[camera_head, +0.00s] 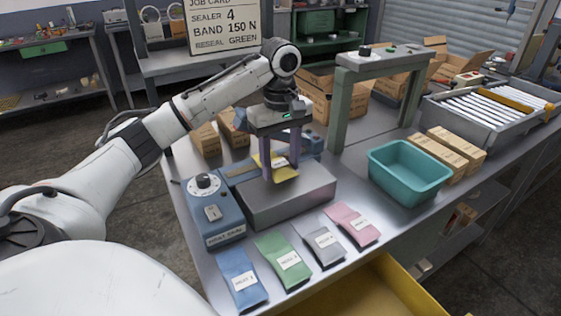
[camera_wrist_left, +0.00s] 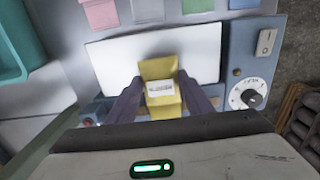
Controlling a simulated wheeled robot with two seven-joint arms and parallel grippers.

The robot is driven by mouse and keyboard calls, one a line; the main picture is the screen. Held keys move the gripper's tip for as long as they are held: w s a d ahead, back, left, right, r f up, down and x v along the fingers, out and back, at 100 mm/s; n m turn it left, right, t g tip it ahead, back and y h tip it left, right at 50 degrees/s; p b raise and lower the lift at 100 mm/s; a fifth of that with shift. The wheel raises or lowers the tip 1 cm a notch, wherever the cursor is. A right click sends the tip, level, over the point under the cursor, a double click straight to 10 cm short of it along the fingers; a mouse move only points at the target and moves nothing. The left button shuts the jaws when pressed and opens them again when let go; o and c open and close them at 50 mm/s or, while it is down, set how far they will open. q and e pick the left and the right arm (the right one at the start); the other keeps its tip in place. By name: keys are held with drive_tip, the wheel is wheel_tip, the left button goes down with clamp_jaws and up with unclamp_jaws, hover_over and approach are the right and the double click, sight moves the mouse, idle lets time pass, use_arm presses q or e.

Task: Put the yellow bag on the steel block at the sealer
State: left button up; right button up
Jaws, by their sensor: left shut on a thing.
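The yellow bag (camera_head: 285,174) is between the fingers of my left gripper (camera_head: 281,168), which is shut on it. In the left wrist view the bag (camera_wrist_left: 160,70), with a white label, sits between the two purple-grey fingers of the gripper (camera_wrist_left: 156,92). The bag is over the steel block (camera_head: 290,205), which shows as a pale plate in the wrist view (camera_wrist_left: 112,58). I cannot tell whether the bag touches the block. The blue sealer (camera_head: 217,214) with a dial stands at the block's left. My right gripper is not in view.
Blue (camera_head: 242,281), green (camera_head: 284,263), grey (camera_head: 322,243) and pink (camera_head: 352,226) bags lie in front of the block. A teal bin (camera_head: 411,178) stands to the right. A green-grey frame (camera_head: 340,110) rises behind. A job card (camera_head: 224,25) hangs at the back.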

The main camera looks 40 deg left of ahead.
sight(280, 165)
use_arm(q)
drive_tip(key=shift+f, duration=0.35)
drive_tip(key=o, duration=1.1)
drive_tip(key=shift+f, duration=0.1)
wheel_tip(280, 165, up, 13)
